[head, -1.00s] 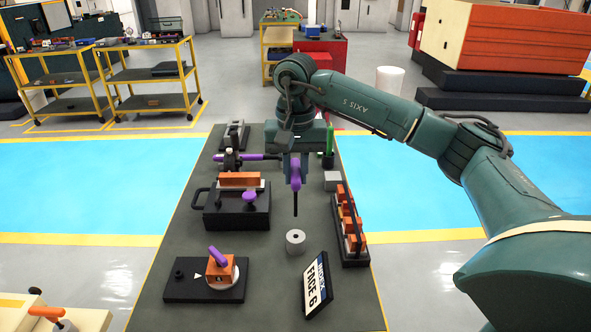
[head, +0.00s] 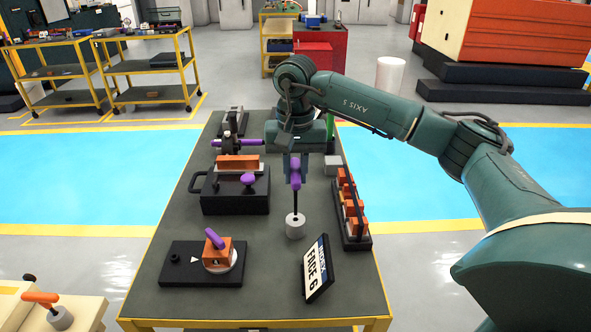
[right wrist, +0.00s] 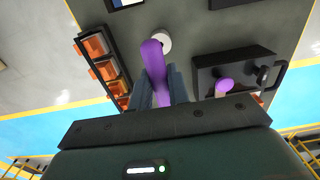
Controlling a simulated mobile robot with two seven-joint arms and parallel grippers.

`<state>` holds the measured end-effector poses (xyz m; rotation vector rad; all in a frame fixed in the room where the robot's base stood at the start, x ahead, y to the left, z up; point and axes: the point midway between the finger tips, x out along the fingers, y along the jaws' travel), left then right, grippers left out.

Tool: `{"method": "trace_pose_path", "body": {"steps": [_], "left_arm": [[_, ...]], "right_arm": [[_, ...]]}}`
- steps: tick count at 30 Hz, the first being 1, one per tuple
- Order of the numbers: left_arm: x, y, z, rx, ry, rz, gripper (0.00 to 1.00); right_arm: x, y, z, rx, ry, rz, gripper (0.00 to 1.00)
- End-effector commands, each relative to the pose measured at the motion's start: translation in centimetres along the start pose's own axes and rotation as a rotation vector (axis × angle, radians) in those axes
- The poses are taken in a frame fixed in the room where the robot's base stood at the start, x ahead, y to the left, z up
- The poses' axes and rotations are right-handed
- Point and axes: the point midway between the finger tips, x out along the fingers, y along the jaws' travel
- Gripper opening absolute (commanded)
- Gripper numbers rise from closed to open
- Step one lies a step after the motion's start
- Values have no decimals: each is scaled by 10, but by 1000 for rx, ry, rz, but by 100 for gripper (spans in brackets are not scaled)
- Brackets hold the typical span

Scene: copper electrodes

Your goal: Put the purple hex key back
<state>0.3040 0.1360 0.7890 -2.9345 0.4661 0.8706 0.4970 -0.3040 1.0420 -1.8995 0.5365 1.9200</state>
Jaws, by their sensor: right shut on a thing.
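The purple hex key (head: 295,180) has a purple handle and a thin dark shaft pointing straight down. My right gripper (head: 296,168) is shut on its handle, which also shows in the right wrist view (right wrist: 155,72). A grey cylindrical holder (head: 295,226) with a hole on top stands on the table below the key. The shaft's lower end meets the top of the holder at its hole; how deep it sits I cannot tell. In the right wrist view the holder (right wrist: 166,42) is partly hidden behind the handle. My left gripper is not in view.
A "FACE 6" sign (head: 318,270) stands close to the right front of the holder. A rack of orange blocks (head: 353,240) is to the right. A black fixture with a purple knob (head: 222,200) is left. A black base (head: 190,277) holds an orange block at front left.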

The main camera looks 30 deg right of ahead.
Motion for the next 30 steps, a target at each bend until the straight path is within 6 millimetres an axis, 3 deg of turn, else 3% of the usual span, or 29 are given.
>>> {"method": "trace_pose_path", "body": {"steps": [8,30], "left_arm": [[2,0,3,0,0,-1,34],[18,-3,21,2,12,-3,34]], "right_arm": [[4,0,0,0,0,0,0],[42,0,0,0,0,0,0]]}}
